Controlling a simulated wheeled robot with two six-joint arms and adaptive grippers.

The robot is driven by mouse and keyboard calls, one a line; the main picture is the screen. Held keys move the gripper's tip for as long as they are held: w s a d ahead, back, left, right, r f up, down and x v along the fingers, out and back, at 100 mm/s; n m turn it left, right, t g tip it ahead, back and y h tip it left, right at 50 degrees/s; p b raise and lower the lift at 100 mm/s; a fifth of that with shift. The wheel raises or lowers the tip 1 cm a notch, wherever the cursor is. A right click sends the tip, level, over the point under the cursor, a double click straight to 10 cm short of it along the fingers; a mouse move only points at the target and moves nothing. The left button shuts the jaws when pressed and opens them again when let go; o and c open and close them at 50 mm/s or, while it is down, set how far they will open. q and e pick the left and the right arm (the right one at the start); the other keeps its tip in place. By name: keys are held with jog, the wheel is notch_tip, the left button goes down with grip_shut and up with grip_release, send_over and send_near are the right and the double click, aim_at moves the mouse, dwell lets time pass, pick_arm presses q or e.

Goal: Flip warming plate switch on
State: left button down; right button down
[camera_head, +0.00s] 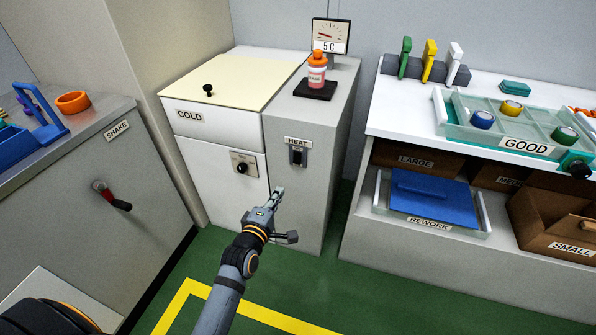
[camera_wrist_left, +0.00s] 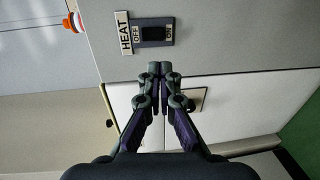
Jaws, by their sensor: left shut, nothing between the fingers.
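The warming plate's switch (camera_head: 298,156) is a dark rocker under a HEAT label on the front of the grey cabinet (camera_head: 318,190). In the left wrist view the switch (camera_wrist_left: 154,33) lies between OFF and ON marks; I cannot tell which side is pressed. The dark warming plate (camera_head: 315,91) is on the cabinet top and carries a pink bottle (camera_head: 316,76) with an orange cap. My left gripper (camera_head: 278,193) is shut and empty, below the switch in the head view and apparently apart from it. It also shows in the left wrist view (camera_wrist_left: 160,68). My right gripper is not in view.
A white COLD box (camera_head: 205,120) with a knob panel (camera_head: 243,163) adjoins the cabinet on the left. A gauge (camera_head: 331,36) reading 5 C stands behind the bottle. A white bench (camera_head: 400,118) with trays is at right. Green floor lies open in front.

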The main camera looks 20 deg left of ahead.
aim_at(297, 163)
pick_arm(q)
jog(key=shift+w, duration=0.1)
